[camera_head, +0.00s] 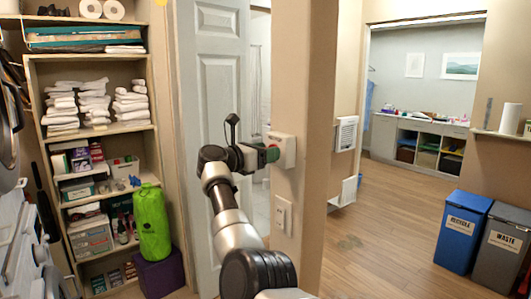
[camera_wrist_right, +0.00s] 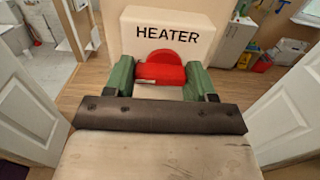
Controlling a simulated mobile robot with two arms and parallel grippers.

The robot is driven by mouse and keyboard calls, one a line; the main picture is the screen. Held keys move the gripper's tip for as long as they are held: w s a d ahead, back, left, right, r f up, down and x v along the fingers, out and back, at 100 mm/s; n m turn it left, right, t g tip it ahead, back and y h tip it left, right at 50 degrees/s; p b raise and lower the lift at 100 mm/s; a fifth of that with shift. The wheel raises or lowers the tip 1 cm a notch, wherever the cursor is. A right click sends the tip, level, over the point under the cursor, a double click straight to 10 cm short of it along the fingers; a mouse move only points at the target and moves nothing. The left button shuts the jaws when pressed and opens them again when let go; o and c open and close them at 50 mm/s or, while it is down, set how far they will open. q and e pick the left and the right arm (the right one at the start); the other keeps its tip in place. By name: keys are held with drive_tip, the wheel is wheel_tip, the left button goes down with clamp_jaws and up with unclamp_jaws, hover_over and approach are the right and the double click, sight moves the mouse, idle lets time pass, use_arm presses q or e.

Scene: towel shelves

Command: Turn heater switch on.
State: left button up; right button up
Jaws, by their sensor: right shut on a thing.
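The heater switch is a white box (camera_head: 284,150) on the end face of the wall in the head view. In the right wrist view the box (camera_wrist_right: 190,33) carries the word HEATER and a red knob (camera_wrist_right: 160,72). My right gripper (camera_head: 270,154) reaches the box from the left. In the right wrist view its green fingers (camera_wrist_right: 160,75) stand on either side of the red knob and are shut on it. The knob's lower part shows between the fingers. My left gripper is not in view.
A white light switch plate (camera_head: 283,214) sits below the heater box. A grey door (camera_head: 212,70) stands behind my arm. Shelves with white towels (camera_head: 97,105) are at left. Blue (camera_head: 463,235) and grey (camera_head: 502,250) bins stand at right; the wooden floor between is clear.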

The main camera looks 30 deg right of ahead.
drive_tip(key=shift+n, duration=0.3)
drive_tip(key=n+p, duration=0.3)
drive_tip(key=n, duration=0.5)
drive_tip(key=n+p, duration=0.4)
drive_tip(key=n, duration=0.5)
drive_tip(key=shift+s+f, duration=0.1)
drive_tip(key=shift+f, duration=0.1)
drive_tip(key=shift+n, duration=0.3)
drive_tip(key=o, duration=0.9)
drive_tip(key=shift+a+f, duration=0.1)
